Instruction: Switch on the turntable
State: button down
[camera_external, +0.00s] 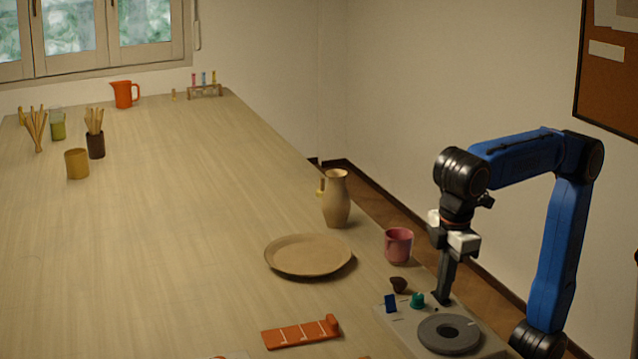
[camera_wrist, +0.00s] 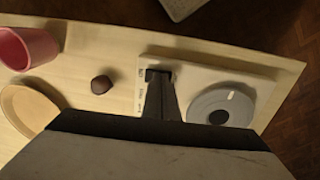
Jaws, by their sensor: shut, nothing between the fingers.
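The turntable is a grey disc (camera_external: 449,334) with a dark centre, set on a pale base plate (camera_external: 403,329) near the table's front right. The disc also shows in the wrist view (camera_wrist: 232,101), right of the fingers. A blue switch-like part (camera_external: 390,303) and a green knob (camera_external: 417,300) sit on the plate's left end. My gripper (camera_external: 441,298) is shut and empty, pointing down at the plate's back edge, right of the green knob. In the wrist view my fingers (camera_wrist: 158,76) cover part of the plate beside small printed marks. I cannot tell whether the fingertips touch anything.
A dark brown lump (camera_external: 398,285) and a pink mug (camera_external: 398,246) stand close behind the plate. The table's middle left is clear.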

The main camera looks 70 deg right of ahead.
jog(key=shift+r, duration=0.1)
notch_tip(320, 180, up, 14)
jog(key=s+a, duration=0.1)
jog(key=shift+s+a, duration=0.15)
dwell(0.4)
jog(key=shift+w+d+t, duration=0.3)
jog(key=shift+w+d, duration=0.2)
jog(key=shift+w, duration=0.05)
jog(key=f, duration=0.4)
jog(key=w+d+f, duration=0.1)
jog(key=f, duration=0.9)
jog(key=shift+w+d, duration=0.2)
